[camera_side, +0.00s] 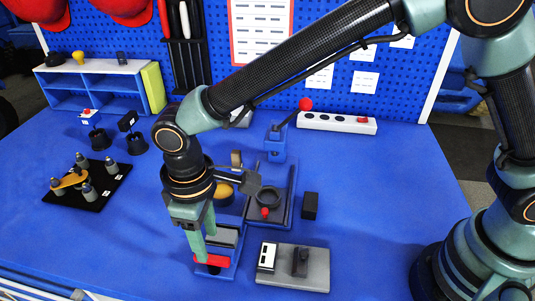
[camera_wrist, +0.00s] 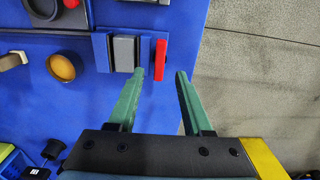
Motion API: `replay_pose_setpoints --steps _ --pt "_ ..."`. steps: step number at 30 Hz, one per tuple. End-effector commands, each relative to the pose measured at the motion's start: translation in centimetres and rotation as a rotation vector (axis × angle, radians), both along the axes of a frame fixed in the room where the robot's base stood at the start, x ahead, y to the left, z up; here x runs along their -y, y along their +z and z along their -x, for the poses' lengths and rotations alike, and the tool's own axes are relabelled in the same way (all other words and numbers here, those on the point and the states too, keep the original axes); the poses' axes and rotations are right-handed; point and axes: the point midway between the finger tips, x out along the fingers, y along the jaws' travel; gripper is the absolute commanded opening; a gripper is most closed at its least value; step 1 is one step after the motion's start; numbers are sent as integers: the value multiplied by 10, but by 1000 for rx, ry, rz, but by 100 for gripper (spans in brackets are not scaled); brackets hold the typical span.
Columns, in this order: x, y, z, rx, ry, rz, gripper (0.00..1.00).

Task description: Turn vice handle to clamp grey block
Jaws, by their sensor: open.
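The blue vice (camera_wrist: 102,52) stands at the front of the blue table, and its body also shows in the side view (camera_side: 232,270). The grey block (camera_wrist: 124,53) sits between its jaws, and its top shows in the side view (camera_side: 226,237). The red vice handle (camera_wrist: 160,58) is a flat bar at the vice's outer end, also visible in the side view (camera_side: 211,261). My gripper (camera_wrist: 160,74) is open and empty, its green fingertips on either side of the handle's near end in the wrist view. In the side view my gripper (camera_side: 206,246) points down at the handle; contact cannot be told.
A grey plate (camera_side: 312,268) with a white switch and dark block lies right of the vice. A blue fixture with a dark ring (camera_side: 268,197) and a yellow round part (camera_side: 224,190) stand behind. A black tray (camera_side: 105,182) is at left.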

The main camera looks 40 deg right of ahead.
Motion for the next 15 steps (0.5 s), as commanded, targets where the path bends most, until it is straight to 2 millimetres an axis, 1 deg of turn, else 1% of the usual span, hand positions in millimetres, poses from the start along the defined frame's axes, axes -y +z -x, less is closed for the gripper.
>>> replay_pose_setpoints --steps 1,6,10,15 --pt "1 -11 1 -4 0 4 50" --pt "1 -36 0 -3 -1 3 50" --pt "1 -47 0 -1 -1 1 50" --pt "0 -52 0 1 -1 -1 50"
